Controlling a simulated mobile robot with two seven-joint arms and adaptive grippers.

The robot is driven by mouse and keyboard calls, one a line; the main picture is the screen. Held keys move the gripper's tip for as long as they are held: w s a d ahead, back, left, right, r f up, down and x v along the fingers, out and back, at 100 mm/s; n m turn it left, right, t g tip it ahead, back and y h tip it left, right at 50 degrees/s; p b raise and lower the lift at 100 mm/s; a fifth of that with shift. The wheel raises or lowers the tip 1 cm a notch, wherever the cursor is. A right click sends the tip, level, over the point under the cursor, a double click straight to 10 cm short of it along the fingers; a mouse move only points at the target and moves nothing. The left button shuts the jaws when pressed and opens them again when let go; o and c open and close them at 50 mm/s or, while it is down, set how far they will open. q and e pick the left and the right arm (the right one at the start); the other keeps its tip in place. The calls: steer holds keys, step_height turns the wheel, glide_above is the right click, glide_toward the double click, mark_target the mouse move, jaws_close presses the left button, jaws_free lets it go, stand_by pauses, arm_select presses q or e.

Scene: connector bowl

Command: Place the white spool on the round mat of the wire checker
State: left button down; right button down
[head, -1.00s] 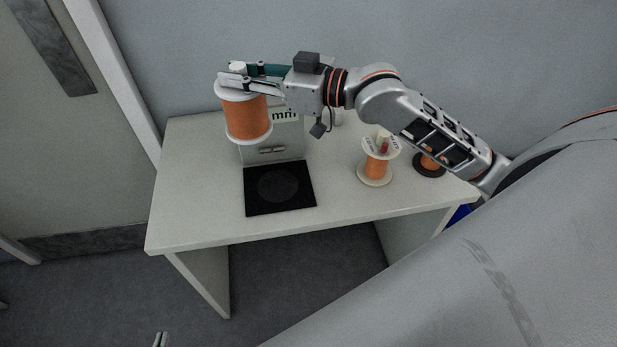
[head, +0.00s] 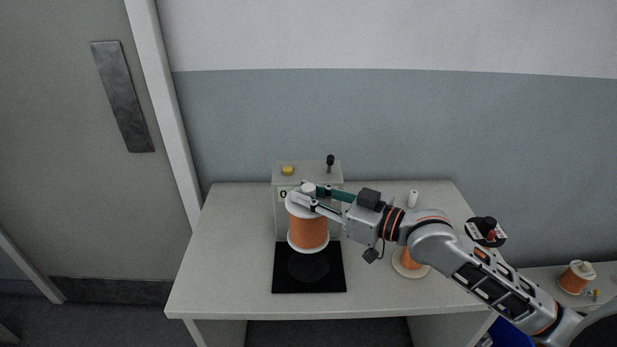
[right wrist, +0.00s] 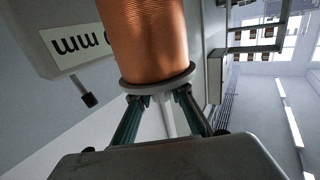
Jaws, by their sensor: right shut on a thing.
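The white spool (head: 309,233), with white flanges and copper-orange wire, hangs upright from my right gripper (head: 310,196). The gripper is shut on the white hub at its top end. In the right wrist view the fingers (right wrist: 162,105) close on the hub just beyond the spool's flange, and the wire winding (right wrist: 146,40) fills the top. The wire checker (head: 280,211) is a pale box behind the spool. Its black plate with the dark round mat (head: 309,268) lies in front. The spool's lower flange overlaps the mat's back part in the picture; the gap is unclear. My left gripper is out of view.
A yellow button (head: 287,170) and a black-knobbed lever (head: 330,162) top the checker. Another pale-flanged spool (head: 410,268) is partly hidden by my right arm. A black-flanged spool (head: 484,231) stands further right, and another spool (head: 576,277) on a side surface. The table's left side is clear.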

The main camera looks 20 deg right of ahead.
mark_target(309, 229)
step_height(309, 229, down, 6)
steer(key=shift+r+b, duration=0.15)
steer(key=shift+b, duration=0.5)
steer(key=shift+f+b, duration=0.55)
steer(key=shift+f, duration=1.4)
steer(key=c, duration=2.1)
jaws_free()
steer(key=shift+f, duration=0.35)
steer(key=shift+c, duration=0.2)
steer(key=o, duration=0.3)
steer(key=shift+r, duration=0.15)
steer(key=shift+v, duration=6.05)
